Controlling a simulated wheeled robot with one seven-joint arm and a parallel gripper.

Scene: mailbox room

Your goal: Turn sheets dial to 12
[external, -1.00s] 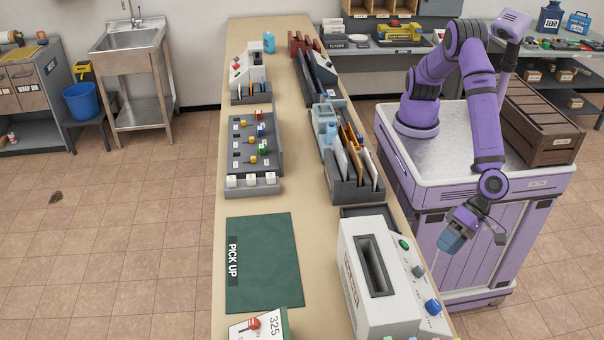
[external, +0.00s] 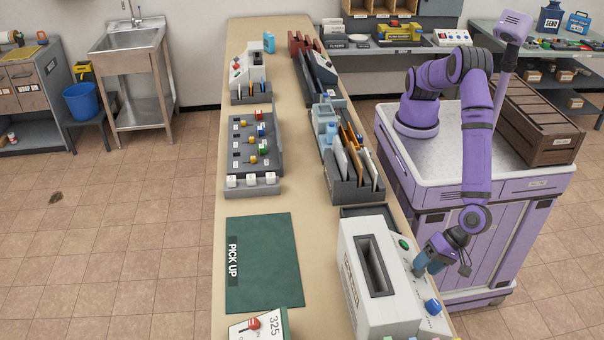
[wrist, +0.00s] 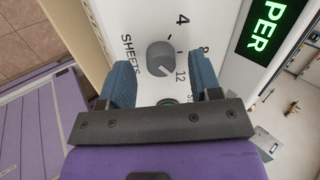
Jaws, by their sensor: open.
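The sheets dial (wrist: 160,57) is a round grey knob on a white panel, seen in the wrist view beside the word SHEETS. Numbers 4, 8 and 12 run around it. A pale pointer line on its face slants to the lower right, roughly toward the 12. My gripper (wrist: 160,65) is open, with one blue finger on each side of the dial; I cannot tell whether they touch it. In the external view my gripper (external: 421,264) is at the panel of the white machine (external: 352,268) and hides the dial.
A green-lit display (wrist: 265,30) is right of the dial in the wrist view. A green button (external: 404,244) and a blue knob (external: 433,306) sit on the same panel. A green PICK UP mat (external: 265,265) lies left of the machine. File trays (external: 352,190) stand behind it.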

